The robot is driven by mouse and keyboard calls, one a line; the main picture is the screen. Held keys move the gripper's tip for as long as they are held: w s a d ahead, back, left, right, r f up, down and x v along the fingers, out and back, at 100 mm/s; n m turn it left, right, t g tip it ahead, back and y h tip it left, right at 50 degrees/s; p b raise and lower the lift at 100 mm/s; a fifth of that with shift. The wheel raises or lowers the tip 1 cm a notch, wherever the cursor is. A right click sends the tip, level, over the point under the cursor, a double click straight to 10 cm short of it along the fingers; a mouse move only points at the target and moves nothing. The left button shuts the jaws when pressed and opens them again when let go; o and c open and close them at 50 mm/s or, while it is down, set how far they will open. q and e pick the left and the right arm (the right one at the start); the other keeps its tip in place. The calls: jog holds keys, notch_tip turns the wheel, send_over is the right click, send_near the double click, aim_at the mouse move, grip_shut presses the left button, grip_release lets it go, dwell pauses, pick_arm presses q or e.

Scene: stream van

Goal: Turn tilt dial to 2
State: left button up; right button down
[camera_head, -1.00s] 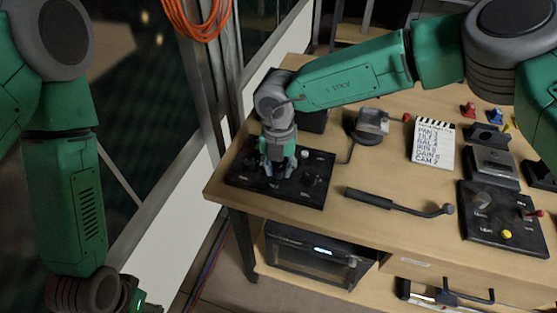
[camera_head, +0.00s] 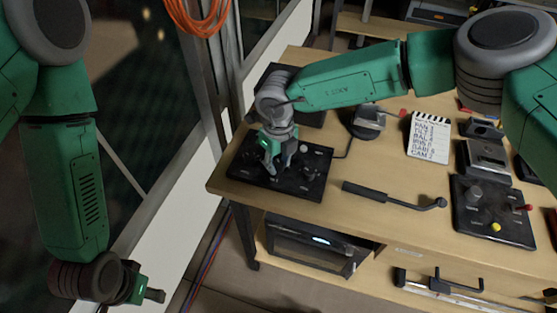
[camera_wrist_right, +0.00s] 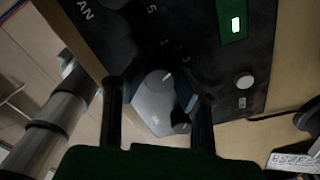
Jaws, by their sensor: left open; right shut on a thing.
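A black control panel (camera_head: 240,177) lies at the left end of the wooden table. My right gripper (camera_head: 277,172) points down onto it. In the right wrist view, my right gripper (camera_wrist_right: 157,108) has one finger on each side of a grey dial (camera_wrist_right: 152,98) and is shut on it. Printed numbers, among them 1, 2 and 3, curve around this dial; its name label is not readable. The letters AN show at the panel's upper left. A white round knob (camera_wrist_right: 244,81) sits to the right. My left gripper (camera_head: 150,294) is open and empty, low at the left, away from the table.
A clapper-style card (camera_head: 428,137) lists PAN, TILT and other settings. A handle bar (camera_head: 385,196) lies right of the panel. A second black panel (camera_head: 480,225) with knobs is at the right. A device on a round base (camera_head: 368,120) stands behind the first panel.

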aim_at(277, 162)
jog(key=shift+w+r+n, duration=0.15)
jog(key=shift+w+n, duration=0.05)
jog(key=shift+n, duration=0.2)
jog(key=c, duration=1.3)
grip_release()
jog(key=shift+s, duration=0.1)
jog(key=shift+r, duration=0.15)
notch_tip(277, 162, up, 11)
jog(key=shift+a+r, duration=0.1)
jog(key=shift+r, duration=0.1)
